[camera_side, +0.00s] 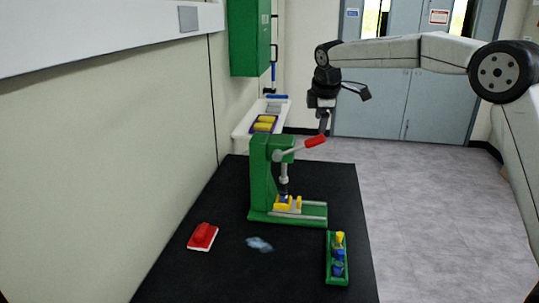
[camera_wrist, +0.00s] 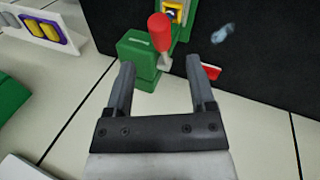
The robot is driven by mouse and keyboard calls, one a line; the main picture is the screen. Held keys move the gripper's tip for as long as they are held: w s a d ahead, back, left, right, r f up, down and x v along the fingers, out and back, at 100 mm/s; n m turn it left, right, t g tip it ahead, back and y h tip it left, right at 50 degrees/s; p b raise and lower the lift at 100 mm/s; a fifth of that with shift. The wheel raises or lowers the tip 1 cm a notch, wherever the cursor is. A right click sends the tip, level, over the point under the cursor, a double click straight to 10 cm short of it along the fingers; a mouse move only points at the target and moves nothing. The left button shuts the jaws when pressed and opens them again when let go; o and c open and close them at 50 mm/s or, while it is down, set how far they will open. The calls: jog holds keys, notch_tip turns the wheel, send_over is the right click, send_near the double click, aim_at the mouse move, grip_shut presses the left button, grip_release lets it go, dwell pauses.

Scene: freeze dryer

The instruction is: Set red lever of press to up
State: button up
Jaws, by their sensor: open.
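The green press (camera_side: 262,178) stands on the black table, and its red lever (camera_side: 315,141) sticks out to the right from the pivot, tilted slightly upward. My gripper (camera_side: 323,130) is just above the lever's red end in the side view, pointing down. In the wrist view my gripper (camera_wrist: 160,62) is open and empty, and the red lever (camera_wrist: 160,32) stands just ahead of the gap between the fingers. The green press top (camera_wrist: 138,45) shows near the left finger. I cannot tell whether a finger touches the lever. A yellow piece (camera_side: 284,203) sits under the press ram.
A red and white block (camera_side: 202,237) lies on the black table (camera_side: 190,275) at the left. A green holder (camera_side: 337,273) with yellow and blue pieces is at the front right. A white tray (camera_side: 241,130) with yellow items stands behind. A green cabinet (camera_side: 249,38) hangs on the wall.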

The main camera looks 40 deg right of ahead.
aim_at(317, 137)
jog(key=shift+x, duration=3.95)
jog(key=shift+c, duration=0.2)
grip_shut()
jog(key=shift+r, duration=0.1)
